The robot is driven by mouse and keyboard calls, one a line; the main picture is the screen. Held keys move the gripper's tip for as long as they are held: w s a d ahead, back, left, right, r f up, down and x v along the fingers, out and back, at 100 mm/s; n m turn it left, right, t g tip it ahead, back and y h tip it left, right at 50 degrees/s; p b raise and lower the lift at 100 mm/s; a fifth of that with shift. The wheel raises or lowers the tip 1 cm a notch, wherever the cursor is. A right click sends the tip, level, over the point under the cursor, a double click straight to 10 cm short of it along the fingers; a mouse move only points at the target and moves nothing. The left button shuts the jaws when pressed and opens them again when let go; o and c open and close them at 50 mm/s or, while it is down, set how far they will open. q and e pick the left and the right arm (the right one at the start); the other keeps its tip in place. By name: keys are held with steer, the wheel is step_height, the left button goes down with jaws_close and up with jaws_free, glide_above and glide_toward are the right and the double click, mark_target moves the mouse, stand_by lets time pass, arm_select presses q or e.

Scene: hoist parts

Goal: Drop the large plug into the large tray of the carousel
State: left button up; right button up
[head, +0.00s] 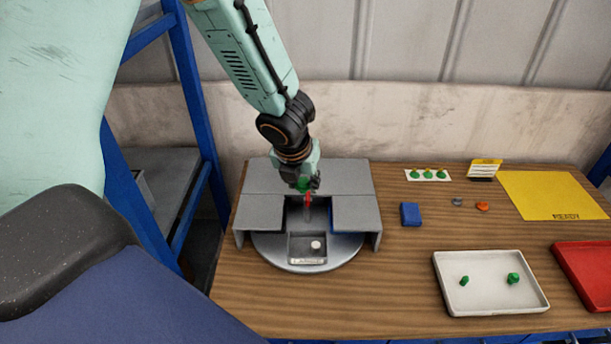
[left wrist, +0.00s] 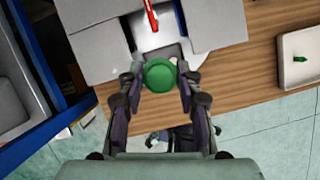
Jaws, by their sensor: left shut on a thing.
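My left gripper (head: 304,187) comes down over the grey carousel (head: 265,178) in the head view. It is shut on a green round plug, the large plug (left wrist: 160,76), which shows between the two fingers in the left wrist view. In the head view the fingers mostly hide the plug. The carousel's large tray (head: 294,244) faces the front in the housing's opening, with a label that seems to read LARGE. A small whitish round thing (head: 316,246) shows in or over this tray. My right gripper is not in view.
A red pointer-like part (head: 308,201) stands just below the gripper. A blue block (head: 410,214) lies right of the carousel. A white tray (head: 447,302) holds two green pieces. A yellow READY mat (head: 545,190) and a red tray (head: 588,285) lie farther right.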

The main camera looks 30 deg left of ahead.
arm_select(q)
steer(key=shift+s+f, duration=0.15)
steer(key=shift+f, duration=0.3)
steer(key=f+b, duration=0.4)
steer(key=b, duration=0.1)
steer(key=shift+s+a+f, duration=0.25)
steer(key=shift+a+f, duration=0.15)
steer(key=o, duration=0.6)
steer(key=shift+s+a, duration=0.1)
steer(key=o, duration=0.3)
steer(key=shift+w+d, duration=0.3)
steer(key=v, duration=1.2)
